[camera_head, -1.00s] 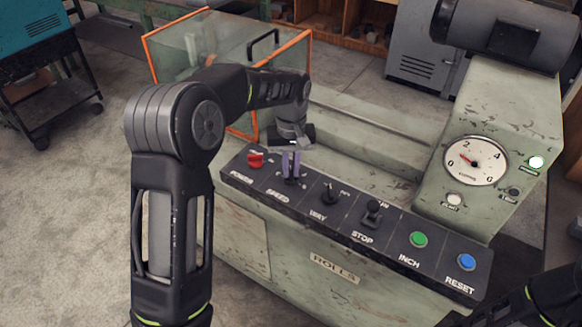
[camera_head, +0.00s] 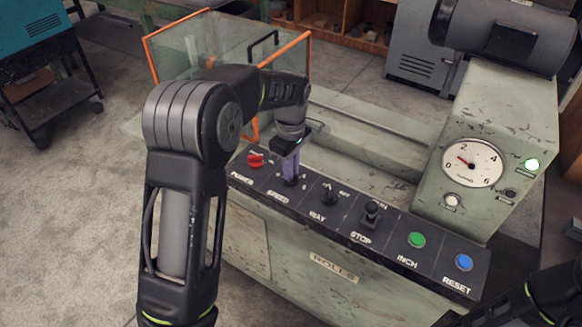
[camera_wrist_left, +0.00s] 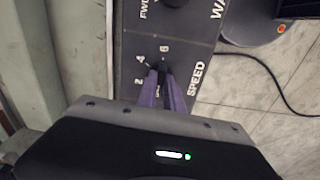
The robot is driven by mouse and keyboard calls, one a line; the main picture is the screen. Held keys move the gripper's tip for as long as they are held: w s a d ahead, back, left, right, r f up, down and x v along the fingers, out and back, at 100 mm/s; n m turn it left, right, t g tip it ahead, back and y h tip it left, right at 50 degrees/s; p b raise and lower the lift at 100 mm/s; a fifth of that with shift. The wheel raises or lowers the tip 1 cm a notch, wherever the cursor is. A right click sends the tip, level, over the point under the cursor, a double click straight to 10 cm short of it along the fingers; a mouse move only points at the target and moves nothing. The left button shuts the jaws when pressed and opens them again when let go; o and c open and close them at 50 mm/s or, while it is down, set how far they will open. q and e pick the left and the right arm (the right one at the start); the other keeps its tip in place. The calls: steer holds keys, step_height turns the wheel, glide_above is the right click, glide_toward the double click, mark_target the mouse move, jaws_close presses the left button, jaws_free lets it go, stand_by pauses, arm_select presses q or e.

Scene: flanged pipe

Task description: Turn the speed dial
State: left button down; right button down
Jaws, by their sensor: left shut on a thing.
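The speed dial (camera_head: 290,181) is a small black knob on the dark control panel, above the word SPEED. In the left wrist view the dial (camera_wrist_left: 160,72) sits by printed numbers, 2, 4 and 6 among them. My left gripper (camera_head: 290,176) points down at the dial with its purple fingers shut on it. The same fingers (camera_wrist_left: 161,84) show in the wrist view, on either side of the dial; they hide much of it. My right arm shows only in part at the lower right, and its gripper cannot be made out.
The panel also carries a red power knob (camera_head: 256,160), the WAY switch (camera_head: 329,194), the STOP lever (camera_head: 372,212), a green INCH button (camera_head: 416,240) and a blue RESET button (camera_head: 463,262). An orange-framed clear guard (camera_head: 205,50) stands behind.

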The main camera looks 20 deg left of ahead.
arm_select(q)
steer(key=shift+n, duration=0.4)
steer(key=c, duration=1.5)
jaws_free()
step_height(320, 180, up, 8)
steer(key=shift+f, duration=0.1)
